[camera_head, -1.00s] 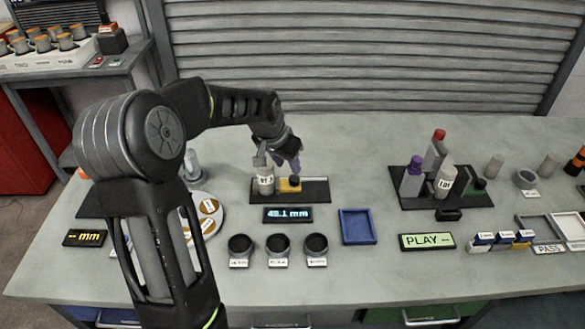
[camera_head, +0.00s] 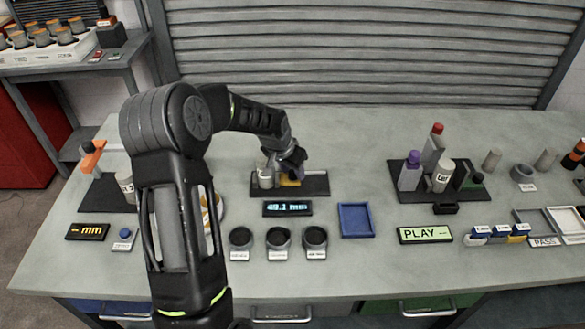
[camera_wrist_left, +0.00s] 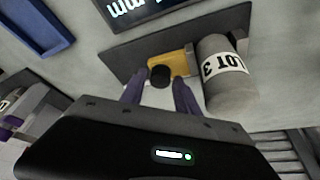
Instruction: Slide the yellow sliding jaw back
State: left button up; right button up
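The yellow sliding jaw (camera_head: 286,183) sits on a dark base plate (camera_head: 319,184), and it also shows in the left wrist view (camera_wrist_left: 182,63). A round black knob (camera_wrist_left: 160,76) stands on it. A grey cylinder marked LOT 3 (camera_wrist_left: 223,80) stands against one side of the jaw and is partly hidden in the head view. My left gripper (camera_head: 291,165) reaches down over the jaw. In the left wrist view its two purple fingers (camera_wrist_left: 159,89) stand apart, one on each side of the knob with little gap; contact is unclear. My right gripper is out of view.
A lit display (camera_head: 288,208) reading about 49.1 mm lies in front of the plate. Several dark cups (camera_head: 278,238) and a blue tray (camera_head: 356,220) stand nearer the front. Bottles on another plate (camera_head: 436,194) stand to the right. The bench behind the plate is clear.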

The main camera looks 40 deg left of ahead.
pick_arm(q)
grip_shut()
dwell(0.4)
dwell(1.1)
